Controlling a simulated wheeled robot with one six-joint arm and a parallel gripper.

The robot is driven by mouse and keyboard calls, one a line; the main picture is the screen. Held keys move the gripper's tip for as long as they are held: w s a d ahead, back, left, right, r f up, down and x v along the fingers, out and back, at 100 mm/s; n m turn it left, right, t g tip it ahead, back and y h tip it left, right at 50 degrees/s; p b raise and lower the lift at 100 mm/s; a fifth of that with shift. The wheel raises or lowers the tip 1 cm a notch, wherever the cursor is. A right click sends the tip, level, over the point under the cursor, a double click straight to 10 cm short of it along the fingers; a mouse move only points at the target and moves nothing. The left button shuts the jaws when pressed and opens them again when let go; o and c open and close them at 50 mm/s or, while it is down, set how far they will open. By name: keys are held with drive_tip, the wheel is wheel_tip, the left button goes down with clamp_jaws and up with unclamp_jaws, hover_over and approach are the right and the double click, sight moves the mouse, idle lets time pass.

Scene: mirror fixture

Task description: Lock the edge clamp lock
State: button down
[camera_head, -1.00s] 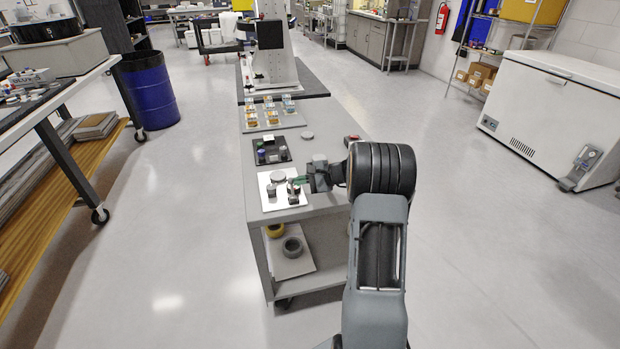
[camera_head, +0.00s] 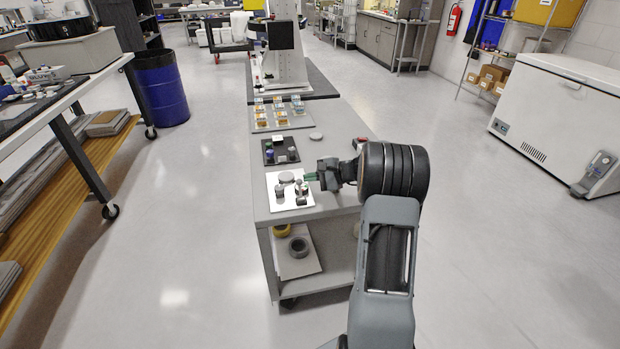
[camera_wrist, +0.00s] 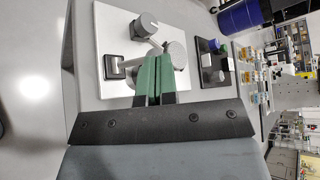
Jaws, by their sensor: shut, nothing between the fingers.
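The mirror fixture stands on a white plate (camera_head: 276,203) on the near end of a grey cart; the plate also fills the upper wrist view (camera_wrist: 100,35). In the wrist view it has a grey knob (camera_wrist: 144,25) with a light arm, a grey disc (camera_wrist: 177,54) and a square black-framed part (camera_wrist: 113,66) at the left. I cannot tell for sure which part is the edge clamp lock. My gripper (camera_head: 309,177) reaches in from the plate's right side. Its green fingers (camera_wrist: 155,75) are together and empty, in front of the disc and arm, hiding part of them. Contact is unclear.
A black plate (camera_head: 270,157) with small parts lies just beyond the white plate. A tray (camera_head: 262,126) of several small orange and blue items is farther along the cart. A loose grey disc (camera_head: 316,136) lies near them. The floor right of the cart is clear.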

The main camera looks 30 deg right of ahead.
drive_tip(key=r+v, duration=0.1)
drive_tip(key=v, duration=1.2)
drive_tip(key=shift+w+d+r, duration=0.15)
drive_tip(key=shift+d+r, duration=0.05)
drive_tip(key=shift+d, duration=0.1)
drive_tip(key=s+a+f+g+h, duration=0.2)
drive_tip(key=s+f+g+h, duration=0.1)
drive_tip(key=s+f, duration=0.25)
drive_tip(key=s+a+n+g+h+p, duration=0.2)
drive_tip(key=s+a+n+g, duration=0.2)
drive_tip(key=a, duration=0.2)
drive_tip(key=s+a+r+n+h+p, duration=0.2)
drive_tip(key=s+a+r+n, duration=0.3)
drive_tip(key=a, duration=0.3)
drive_tip(key=s+a+r+n+t+h+p, duration=0.1)
drive_tip(key=s+a+r+n+h+p, duration=0.1)
drive_tip(key=s+a+r+n, duration=0.3)
drive_tip(key=a+r+n+h, duration=0.1)
drive_tip(key=a, duration=0.3)
drive_tip(key=shift+n, duration=0.3)
